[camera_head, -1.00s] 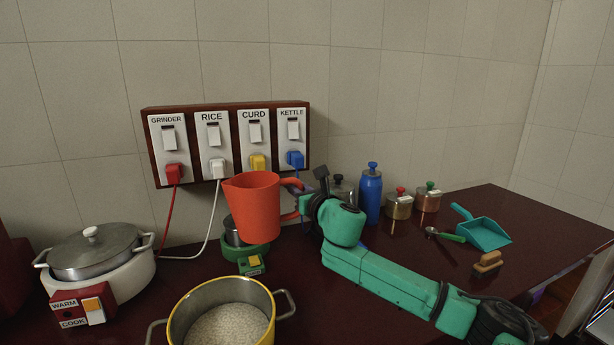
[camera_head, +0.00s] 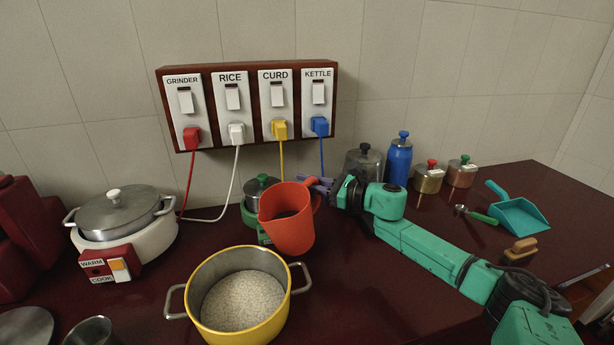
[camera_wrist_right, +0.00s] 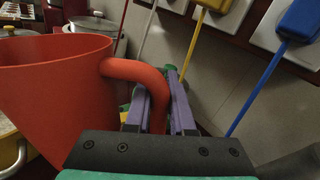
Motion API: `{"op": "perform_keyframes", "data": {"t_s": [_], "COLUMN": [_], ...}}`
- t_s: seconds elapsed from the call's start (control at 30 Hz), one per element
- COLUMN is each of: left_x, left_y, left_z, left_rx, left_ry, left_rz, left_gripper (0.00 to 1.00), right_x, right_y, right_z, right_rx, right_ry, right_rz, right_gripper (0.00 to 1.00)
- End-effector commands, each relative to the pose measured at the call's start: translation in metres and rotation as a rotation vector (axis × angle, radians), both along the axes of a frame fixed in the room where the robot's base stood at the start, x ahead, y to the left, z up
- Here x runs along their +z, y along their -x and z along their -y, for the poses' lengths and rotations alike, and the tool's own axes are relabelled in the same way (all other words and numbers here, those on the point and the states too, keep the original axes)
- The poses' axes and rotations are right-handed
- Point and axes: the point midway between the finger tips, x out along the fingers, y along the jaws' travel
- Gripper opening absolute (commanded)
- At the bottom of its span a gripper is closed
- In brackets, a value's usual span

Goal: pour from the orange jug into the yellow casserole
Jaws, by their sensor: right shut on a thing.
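The orange jug (camera_head: 288,230) is held in the air in the head view, just behind and right of the yellow casserole, tilted a little to the left toward it. My right gripper (camera_head: 322,186) is shut on the jug's handle; in the right wrist view the fingers (camera_wrist_right: 158,108) close around the handle, with the jug body (camera_wrist_right: 50,95) at left. The yellow casserole (camera_head: 240,328) stands open on the counter at the bottom, with pale grains (camera_head: 243,300) inside. Dark contents show inside the jug's mouth. My left gripper is not in view.
A rice cooker (camera_head: 125,222) stands at left. A green-based pot (camera_head: 256,192) is behind the jug. A switch board (camera_head: 248,105) hangs on the wall.

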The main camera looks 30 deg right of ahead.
Motion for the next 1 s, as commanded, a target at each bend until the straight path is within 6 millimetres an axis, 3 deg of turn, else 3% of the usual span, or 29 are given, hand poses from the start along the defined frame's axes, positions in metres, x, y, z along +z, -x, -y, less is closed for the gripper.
{"op": "perform_keyframes", "data": {"t_s": [0.03,0.3,0.63,0.77,0.83,1.0], "left_x": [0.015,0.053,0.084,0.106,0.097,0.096], "left_y": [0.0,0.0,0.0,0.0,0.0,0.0], "left_z": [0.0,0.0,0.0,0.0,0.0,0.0], "left_rx": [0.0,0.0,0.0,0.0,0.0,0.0], "left_ry": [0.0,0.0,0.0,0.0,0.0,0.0], "left_rz": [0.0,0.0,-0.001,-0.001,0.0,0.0], "left_gripper": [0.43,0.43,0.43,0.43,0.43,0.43], "right_x": [0.016,0.047,0.064,0.08,0.071,0.07], "right_y": [0.002,0.011,0.028,0.03,0.03,0.029], "right_z": [-0.004,-0.026,-0.064,-0.07,-0.069,-0.069], "right_rx": [0.001,0.0,0.002,0.0,-0.001,-0.002], "right_ry": [0.035,0.213,0.402,0.493,0.495,0.493], "right_rz": [0.018,0.096,0.179,0.217,0.218,0.218], "right_gripper": [0.0,0.0,0.0,0.0,0.0,0.0]}}
